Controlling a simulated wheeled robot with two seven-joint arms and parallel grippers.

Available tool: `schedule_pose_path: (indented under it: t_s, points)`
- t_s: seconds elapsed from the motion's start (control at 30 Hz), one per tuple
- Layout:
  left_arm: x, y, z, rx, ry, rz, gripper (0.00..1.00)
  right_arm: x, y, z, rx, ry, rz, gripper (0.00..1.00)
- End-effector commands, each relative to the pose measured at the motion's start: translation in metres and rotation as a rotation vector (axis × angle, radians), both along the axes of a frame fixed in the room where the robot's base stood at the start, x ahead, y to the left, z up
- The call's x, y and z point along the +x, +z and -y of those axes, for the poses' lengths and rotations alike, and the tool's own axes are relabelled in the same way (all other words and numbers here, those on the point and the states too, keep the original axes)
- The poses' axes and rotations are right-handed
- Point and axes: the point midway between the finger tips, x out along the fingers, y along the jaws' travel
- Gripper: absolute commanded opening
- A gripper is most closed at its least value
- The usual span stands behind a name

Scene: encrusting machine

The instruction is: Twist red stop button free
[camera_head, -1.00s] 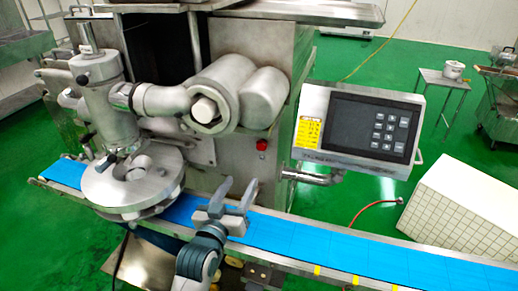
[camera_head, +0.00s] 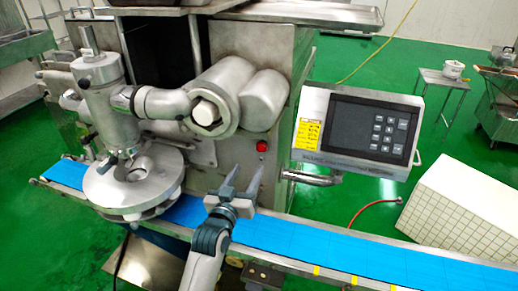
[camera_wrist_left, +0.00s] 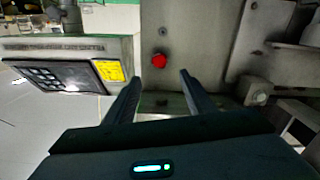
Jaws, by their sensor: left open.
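The red stop button (camera_head: 262,146) is a small red knob on the machine's steel front face, left of the control panel. It also shows in the left wrist view (camera_wrist_left: 159,60), beyond the fingertips and between their lines. My left gripper (camera_head: 243,178) is open and empty. Its two fingers point up toward the button from above the blue belt, apart from it. The left wrist view shows both fingers (camera_wrist_left: 159,78) spread with nothing between them. My right gripper is not in view.
The control panel (camera_head: 357,130) juts out right of the button on a bracket. The blue conveyor belt (camera_head: 300,237) runs below. A round steel head (camera_head: 133,180) and thick pipes stand at left. A white tiled block (camera_head: 460,215) stands on the floor at right.

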Motion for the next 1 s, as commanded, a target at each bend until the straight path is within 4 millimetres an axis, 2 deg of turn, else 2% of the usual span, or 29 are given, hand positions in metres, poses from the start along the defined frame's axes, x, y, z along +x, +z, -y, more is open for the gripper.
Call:
schedule_pose_path:
  t_s: [0.2,0.6,0.8,1.0]
  points:
    - [0.035,0.002,0.011,-0.001,0.000,0.000,0.49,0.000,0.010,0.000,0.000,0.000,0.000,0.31]
    - [0.089,0.002,0.029,-0.002,0.000,-0.001,0.49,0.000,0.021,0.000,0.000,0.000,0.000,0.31]
    - [0.105,0.001,0.034,-0.001,0.000,0.000,0.49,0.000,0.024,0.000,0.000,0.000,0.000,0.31]
    - [0.110,0.000,0.036,-0.001,0.000,-0.001,0.49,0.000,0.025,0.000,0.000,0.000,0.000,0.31]
